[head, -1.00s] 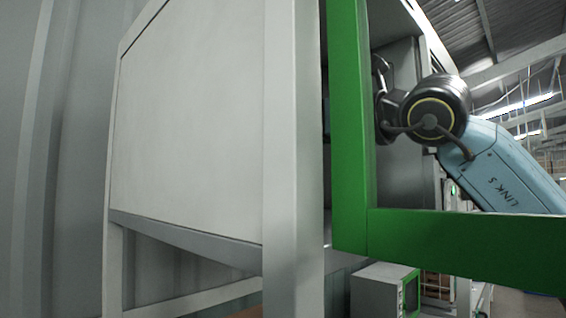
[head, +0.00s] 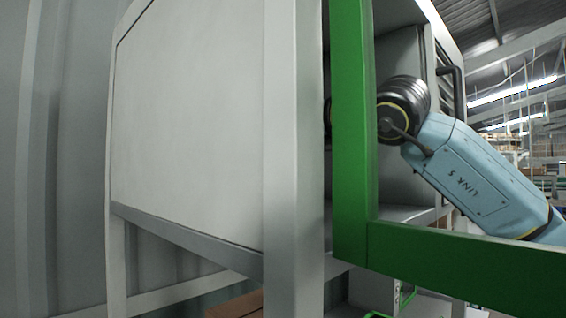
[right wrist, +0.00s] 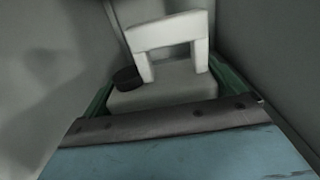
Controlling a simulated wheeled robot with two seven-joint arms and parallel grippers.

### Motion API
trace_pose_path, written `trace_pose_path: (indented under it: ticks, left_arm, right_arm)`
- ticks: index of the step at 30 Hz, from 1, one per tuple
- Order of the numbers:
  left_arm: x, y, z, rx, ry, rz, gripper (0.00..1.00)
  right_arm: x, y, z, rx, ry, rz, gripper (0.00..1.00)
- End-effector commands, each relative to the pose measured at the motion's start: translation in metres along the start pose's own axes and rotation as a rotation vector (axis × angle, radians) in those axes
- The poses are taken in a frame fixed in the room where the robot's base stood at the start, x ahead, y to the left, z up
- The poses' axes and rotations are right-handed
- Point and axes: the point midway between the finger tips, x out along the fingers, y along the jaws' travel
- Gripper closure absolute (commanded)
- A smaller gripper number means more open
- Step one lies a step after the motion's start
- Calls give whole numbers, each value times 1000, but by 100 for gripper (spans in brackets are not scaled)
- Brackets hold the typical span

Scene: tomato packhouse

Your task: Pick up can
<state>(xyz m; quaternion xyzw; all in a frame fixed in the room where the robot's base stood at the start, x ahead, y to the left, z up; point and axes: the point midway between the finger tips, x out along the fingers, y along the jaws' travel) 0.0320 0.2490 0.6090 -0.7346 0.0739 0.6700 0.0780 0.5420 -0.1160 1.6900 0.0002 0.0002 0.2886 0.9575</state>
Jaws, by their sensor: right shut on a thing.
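A pale can with an arched handle and a dark round cap (right wrist: 127,78) shows in the right wrist view; the body of the can (right wrist: 160,95) is below the handle. My right gripper (right wrist: 163,78) has green edges on either side of the can and is shut on it. In the head view my right arm reaches from the right into a pale cabinet, behind a green upright, so the gripper and the can are hidden there. My left gripper is not in view.
The pale cabinet (head: 200,120) fills the left and middle of the head view. A green frame (head: 352,130) stands in front of its opening, with a crossbar below my arm. Grey inner walls (right wrist: 275,50) surround the can. Shelving stands far right.

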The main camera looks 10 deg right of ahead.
Motion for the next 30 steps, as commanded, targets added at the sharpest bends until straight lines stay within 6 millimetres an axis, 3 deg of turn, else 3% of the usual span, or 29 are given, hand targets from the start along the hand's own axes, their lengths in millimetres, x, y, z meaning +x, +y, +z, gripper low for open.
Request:
trace_pose_path:
  ticks: [1,7,17,30]
  left_arm:
    - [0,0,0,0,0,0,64]
    - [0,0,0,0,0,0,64]
    - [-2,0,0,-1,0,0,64]
    - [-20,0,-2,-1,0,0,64]
  right_arm:
    - [0,0,0,1,0,-1,51]
    - [-2,0,4,-1,-11,0,76]
    - [-2,0,7,-1,-10,1,76]
    - [-1,2,42,-1,-11,3,76]
